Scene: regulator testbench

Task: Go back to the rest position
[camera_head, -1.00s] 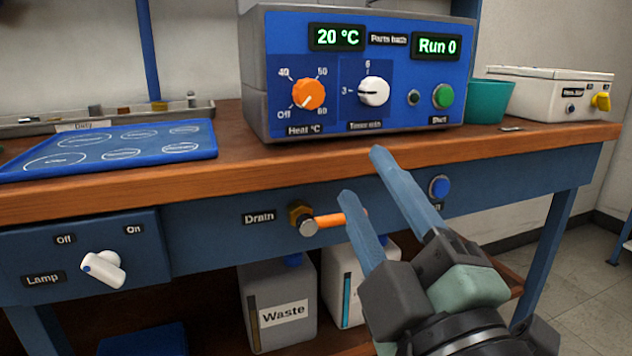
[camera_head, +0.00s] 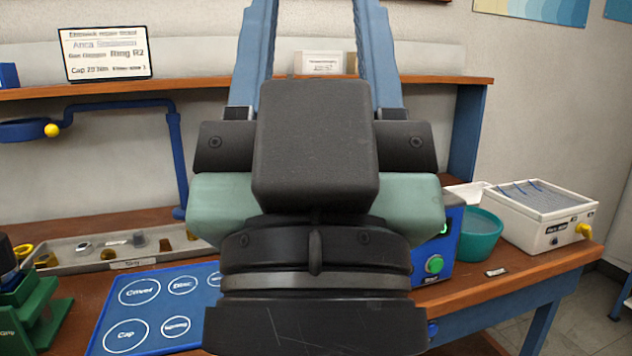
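My gripper (camera_head: 313,30) is raised close in front of the camera and fills the middle of the view. Its two blue fingers point up and stand wide apart, with nothing seen between their visible parts. The fingertips run out of the top of the picture.
A blue mat (camera_head: 140,310) with labelled circles lies on the wooden bench, beside a tray (camera_head: 75,262) of small parts. A green fixture (camera_head: 35,310) is at left. A teal bowl (camera_head: 480,236) and a white box (camera_head: 540,215) stand right. A shelf (camera_head: 200,88) runs behind.

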